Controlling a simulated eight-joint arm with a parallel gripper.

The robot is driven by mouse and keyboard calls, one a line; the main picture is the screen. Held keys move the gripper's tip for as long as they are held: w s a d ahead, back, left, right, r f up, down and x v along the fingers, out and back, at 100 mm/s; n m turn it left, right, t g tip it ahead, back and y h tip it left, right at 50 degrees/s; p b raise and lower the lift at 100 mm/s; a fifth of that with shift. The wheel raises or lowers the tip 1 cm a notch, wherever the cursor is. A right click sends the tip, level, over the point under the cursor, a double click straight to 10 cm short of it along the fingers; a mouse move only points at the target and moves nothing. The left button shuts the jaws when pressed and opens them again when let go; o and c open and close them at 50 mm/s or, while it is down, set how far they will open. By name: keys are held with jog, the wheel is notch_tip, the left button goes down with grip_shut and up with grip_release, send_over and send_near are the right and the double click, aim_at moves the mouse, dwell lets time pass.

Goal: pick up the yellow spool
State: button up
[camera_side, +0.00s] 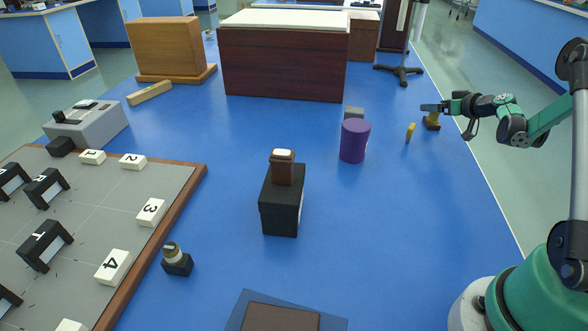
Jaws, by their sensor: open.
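A small dull-yellow spool-shaped piece (432,121), wider at its base, stands upright on the blue bench at the right. My gripper (431,107) reaches in from the right, with its fingers at the top of this piece. The jaws are open. The fingers overlap the top of the piece in this view, so I cannot tell whether they touch it or are around it.
A purple cylinder (354,141) and a grey block (354,112) stand further left. A black block with a brown top (281,205) is mid-bench. The bench's right edge is close to the spool.

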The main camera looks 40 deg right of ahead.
aim_at(433, 118)
jog(key=shift+t+h, duration=0.3)
jog(key=shift+h, duration=0.2)
jog(key=s+d+f, duration=0.2)
jog(key=d, duration=0.1)
jog(key=shift+d+f, duration=0.1)
jog(key=shift+f, duration=0.05)
jog(key=shift+x, duration=2.7)
grip_shut()
